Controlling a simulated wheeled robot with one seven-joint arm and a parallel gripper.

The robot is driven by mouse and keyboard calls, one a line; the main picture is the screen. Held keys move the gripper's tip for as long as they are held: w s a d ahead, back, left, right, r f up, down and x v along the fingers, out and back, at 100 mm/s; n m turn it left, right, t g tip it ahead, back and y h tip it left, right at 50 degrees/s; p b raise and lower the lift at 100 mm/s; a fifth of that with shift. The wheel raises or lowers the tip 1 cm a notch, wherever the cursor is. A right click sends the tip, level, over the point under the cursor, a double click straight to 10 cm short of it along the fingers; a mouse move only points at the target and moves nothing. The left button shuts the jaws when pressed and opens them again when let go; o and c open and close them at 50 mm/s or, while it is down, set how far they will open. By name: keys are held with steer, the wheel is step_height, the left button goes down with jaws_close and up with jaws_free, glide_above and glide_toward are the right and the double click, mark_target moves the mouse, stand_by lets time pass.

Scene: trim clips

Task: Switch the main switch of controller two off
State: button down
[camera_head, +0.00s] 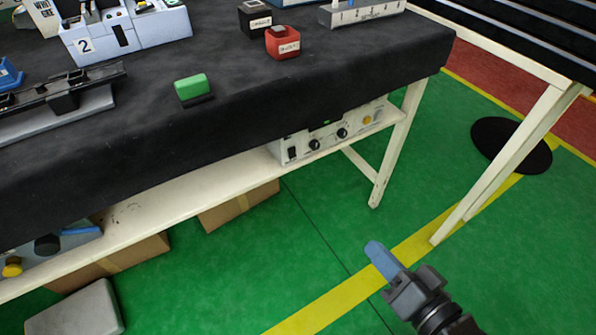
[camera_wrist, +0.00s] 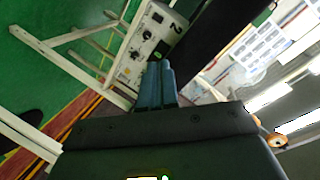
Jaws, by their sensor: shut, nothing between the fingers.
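A pale controller (camera_head: 335,132) sits on the shelf under the table. It has a black rocker switch (camera_head: 292,153) at its left end, dark knobs in the middle and a yellow button at its right end. In the wrist view the controller (camera_wrist: 135,68) appears turned, with the rocker (camera_wrist: 158,17) near the top and a mark like a 2 beside it. The rocker's position is too small to tell. My gripper (camera_head: 375,249) is shut and empty, out over the floor in front of the shelf and apart from the controller. Its blue fingers (camera_wrist: 157,68) overlap the controller's edge in the wrist view.
The dark-covered table top (camera_head: 240,120) overhangs the shelf (camera_head: 140,215). A white table leg (camera_head: 398,145) stands right of the controller. Another unit with a yellow knob (camera_head: 12,267) is at the shelf's left. Cardboard boxes (camera_head: 238,207) lie below.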

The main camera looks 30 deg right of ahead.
mark_target(292, 157)
steer(key=w+d+f+m+b, duration=0.1)
steer(key=w+f+m+b, duration=0.1)
steer(key=w, duration=0.4)
steer(key=w+d+f+m+b, duration=0.1)
steer(key=w+f+m+b, duration=0.1)
steer(key=w, duration=0.4)
steer(key=w+d+f+m+t+y+b, duration=0.1)
steer(key=w+f+m+b, duration=0.1)
steer(key=w, duration=0.4)
steer(key=shift+f+m+b, duration=0.3)
steer(key=shift+f+m, duration=0.2)
steer(key=shift+m, duration=0.5)
steer(key=shift+w+d, duration=0.1)
steer(key=shift+w, duration=0.05)
steer(key=w, duration=0.4)
steer(key=w+f, duration=0.1)
steer(key=w, duration=0.4)
steer(key=w+f+b, duration=0.1)
steer(key=w, duration=0.3)
steer(key=shift+w+f, duration=0.15)
steer(key=shift+w, duration=0.15)
steer(key=shift+f, duration=0.1)
